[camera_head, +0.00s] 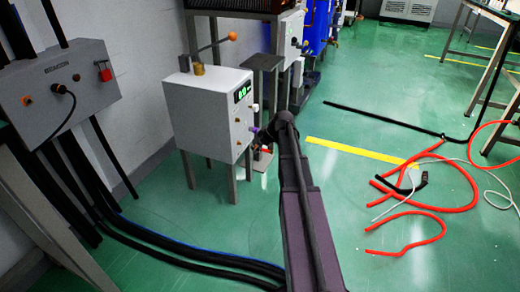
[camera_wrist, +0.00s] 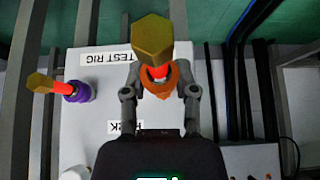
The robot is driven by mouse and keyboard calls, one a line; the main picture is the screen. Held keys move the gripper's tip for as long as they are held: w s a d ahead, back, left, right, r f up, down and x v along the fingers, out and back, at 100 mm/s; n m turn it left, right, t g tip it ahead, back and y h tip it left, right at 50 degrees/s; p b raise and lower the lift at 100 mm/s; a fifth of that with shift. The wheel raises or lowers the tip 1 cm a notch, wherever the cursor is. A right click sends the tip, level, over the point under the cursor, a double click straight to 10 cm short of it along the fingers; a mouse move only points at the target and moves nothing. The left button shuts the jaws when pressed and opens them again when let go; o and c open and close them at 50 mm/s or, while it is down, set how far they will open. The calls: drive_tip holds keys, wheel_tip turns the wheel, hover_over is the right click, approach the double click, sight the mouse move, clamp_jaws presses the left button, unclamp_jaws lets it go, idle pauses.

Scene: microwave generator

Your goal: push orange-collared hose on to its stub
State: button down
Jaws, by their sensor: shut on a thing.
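In the wrist view, the orange collar (camera_wrist: 160,80) sits between the two fingers of my gripper (camera_wrist: 160,94), which is shut on it. A short red part and a large brass hex end (camera_wrist: 153,32) rise from the collar. To the left, a purple collar (camera_wrist: 77,92) with a similar red part and brass end (camera_wrist: 38,82) stands out from the white test rig face (camera_wrist: 90,115). The orange collar's stub is hidden, so I cannot tell whether it is seated. In the head view, my gripper (camera_head: 266,137) is at the white box's front, mostly hidden by my arm.
The white box (camera_head: 205,115) stands on legs and has a green display. Black hoses (camera_head: 190,250) run along the floor at left below a grey console (camera_head: 60,90). Loose red hoses (camera_head: 430,205) lie on the floor at right. Open green floor lies between.

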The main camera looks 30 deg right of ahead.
drive_tip(key=shift+w+a, duration=0.8)
drive_tip(key=shift+w, duration=0.15)
drive_tip(key=shift+w+a, duration=0.75)
drive_tip(key=shift+w, duration=0.2)
drive_tip(key=shift+w+a, duration=0.35)
drive_tip(key=shift+w, duration=0.1)
idle(1.4)
drive_tip(key=shift+c, duration=1.5)
unclamp_jaws()
